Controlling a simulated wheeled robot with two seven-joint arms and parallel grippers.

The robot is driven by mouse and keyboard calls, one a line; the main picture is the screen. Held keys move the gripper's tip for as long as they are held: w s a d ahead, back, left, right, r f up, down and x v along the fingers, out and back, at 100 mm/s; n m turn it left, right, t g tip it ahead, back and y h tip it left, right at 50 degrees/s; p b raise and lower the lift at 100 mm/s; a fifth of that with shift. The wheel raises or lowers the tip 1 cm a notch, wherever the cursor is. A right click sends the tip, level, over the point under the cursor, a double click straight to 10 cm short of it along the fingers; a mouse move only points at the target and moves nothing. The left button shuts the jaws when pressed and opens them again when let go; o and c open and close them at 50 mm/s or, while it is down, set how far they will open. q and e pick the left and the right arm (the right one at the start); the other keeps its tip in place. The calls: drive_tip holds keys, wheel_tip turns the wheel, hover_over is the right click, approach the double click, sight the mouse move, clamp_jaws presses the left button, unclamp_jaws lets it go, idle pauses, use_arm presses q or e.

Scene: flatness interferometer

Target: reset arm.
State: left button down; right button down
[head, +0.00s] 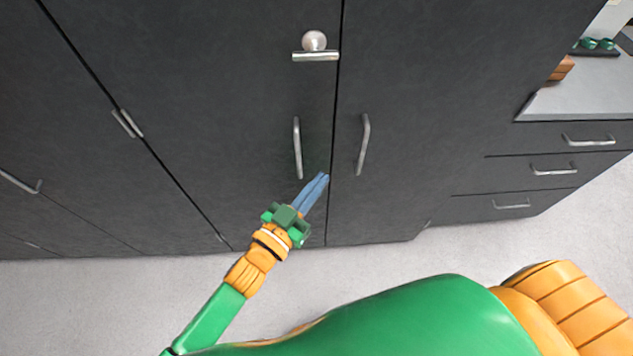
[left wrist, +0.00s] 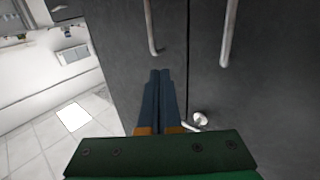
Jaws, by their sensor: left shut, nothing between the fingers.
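My left arm (head: 255,270) reaches in from the lower left of the head view, in green and orange. My left gripper (head: 323,178) is shut and empty, its two blue fingers together. It is in front of the dark cabinet doors, just below the left door handle (head: 298,148). In the left wrist view the closed fingers (left wrist: 159,75) point at the dark cabinet, near a metal handle (left wrist: 151,28). I cannot tell whether the fingertips touch the door. My right gripper is in neither view.
Tall dark cabinet doors (head: 230,90) fill most of the head view. A right door handle (head: 364,145) and a round knob on a metal latch (head: 314,42) stick out. Drawers (head: 550,170) under a light counter (head: 585,95) stand at right. Pale floor (head: 120,300) lies in front.

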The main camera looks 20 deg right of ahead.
use_arm(q)
drive_tip(key=s+a+f+n+g+y, duration=0.15)
drive_tip(key=a+f+y, duration=0.25)
drive_tip(key=a+f, duration=0.5)
drive_tip(key=s+a+f+n+g+y, duration=0.1)
drive_tip(key=a+f+n+y, duration=0.35)
drive_tip(key=f, duration=0.95)
drive_tip(key=s+a+f+g+y, duration=0.1)
drive_tip(key=s+a+f, duration=0.3)
drive_tip(key=s, duration=0.4)
drive_tip(key=s+a+f+n+g+y, duration=0.1)
drive_tip(key=s+a+f+g, duration=0.3)
drive_tip(key=s, duration=0.5)
drive_tip(key=s+a+f+n+g+y, duration=0.1)
drive_tip(key=s+a+f+g+y, duration=0.2)
drive_tip(key=s+a+f, duration=0.3)
drive_tip(key=s+a, duration=0.1)
drive_tip(key=s, duration=0.2)
drive_tip(key=shift+s+a+f, duration=0.15)
drive_tip(key=shift+s+a, duration=0.05)
drive_tip(key=shift+a, duration=0.1)
drive_tip(key=shift+w+y, duration=0.1)
drive_tip(key=shift+y, duration=0.15)
